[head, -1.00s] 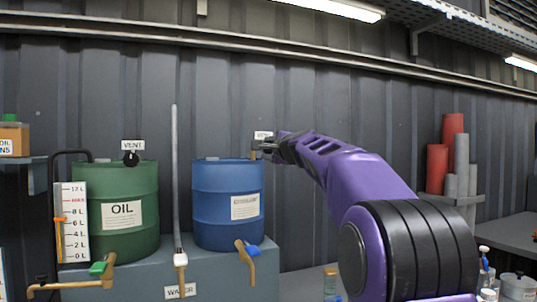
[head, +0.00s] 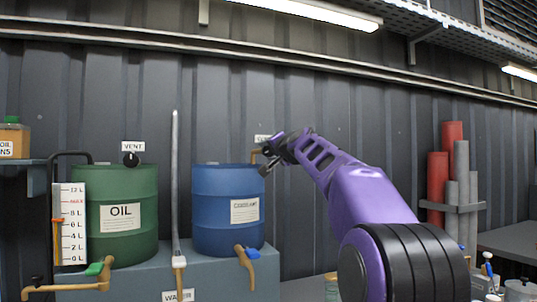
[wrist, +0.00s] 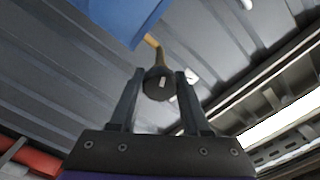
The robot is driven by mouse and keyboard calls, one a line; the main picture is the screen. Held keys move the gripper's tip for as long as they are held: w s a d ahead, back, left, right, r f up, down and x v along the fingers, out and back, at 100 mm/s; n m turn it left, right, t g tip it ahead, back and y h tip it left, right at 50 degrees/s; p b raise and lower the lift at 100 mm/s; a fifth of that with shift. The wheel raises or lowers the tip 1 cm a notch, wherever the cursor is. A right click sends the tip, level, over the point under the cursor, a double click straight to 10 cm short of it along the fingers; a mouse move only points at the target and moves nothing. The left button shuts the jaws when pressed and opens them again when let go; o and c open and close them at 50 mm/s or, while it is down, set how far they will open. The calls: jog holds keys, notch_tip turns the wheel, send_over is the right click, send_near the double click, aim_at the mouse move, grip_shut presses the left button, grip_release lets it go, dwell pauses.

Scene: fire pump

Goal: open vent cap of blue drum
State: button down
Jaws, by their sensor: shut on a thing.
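The blue drum (head: 212,210) stands on a grey bench and carries a paper label. A brass vent pipe (head: 256,152) shows at its top right. My gripper (head: 266,162) is there, tilted down to the left. In the wrist view, the dark round vent cap (wrist: 159,84) with a pale mark sits between the two fingers of my gripper (wrist: 160,88), which is shut on it. The cap is on the end of the brass pipe, beside the drum's blue edge (wrist: 125,12). In the head view my gripper hides the cap.
The green oil drum (head: 120,235) stands left, with its own black vent cap (head: 131,159). A grey upright pipe (head: 175,190) rises between the drums. A brass tap (head: 245,262) sticks out below the blue drum. A ribbed metal wall is close behind.

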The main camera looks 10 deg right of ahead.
jog(key=shift+n, duration=0.4)
jog(key=shift+c, duration=1.8)
grip_release()
